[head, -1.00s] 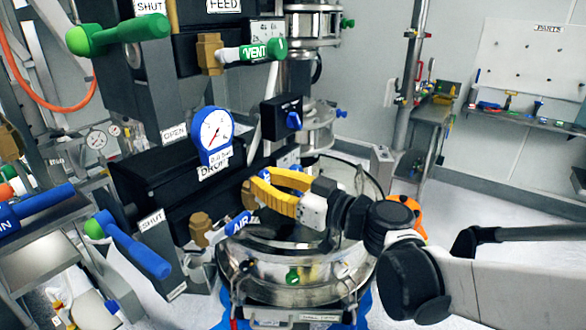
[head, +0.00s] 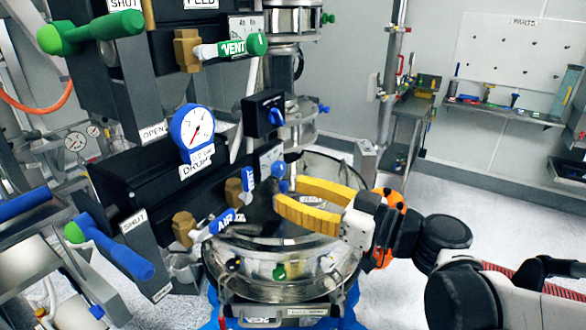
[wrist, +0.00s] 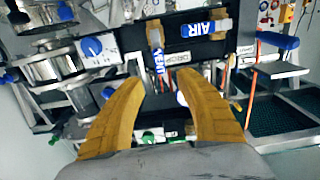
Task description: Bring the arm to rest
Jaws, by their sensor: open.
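My gripper (head: 278,196) has yellow fingers and is open, with nothing between the fingertips. In the head view it is over the round steel sifter vessel (head: 236,262), with its fingers pointing left toward the valve panel. In the wrist view the two fingers (wrist: 160,88) stand apart, with the panel beyond them. The blue AIR handle (head: 214,225) is to the lower left of the fingertips. A blue knob (head: 279,170) shows close to the fingertips; I cannot tell whether they touch. My arm reaches in from the lower right.
A blue-rimmed gauge (head: 193,134) and the green VENT handle (head: 230,46) are on the panel. Green and blue levers stick out at left. A steel post (head: 389,80) stands behind. A shelf (head: 505,112) is on the back wall. Open floor (head: 470,190) lies at right.

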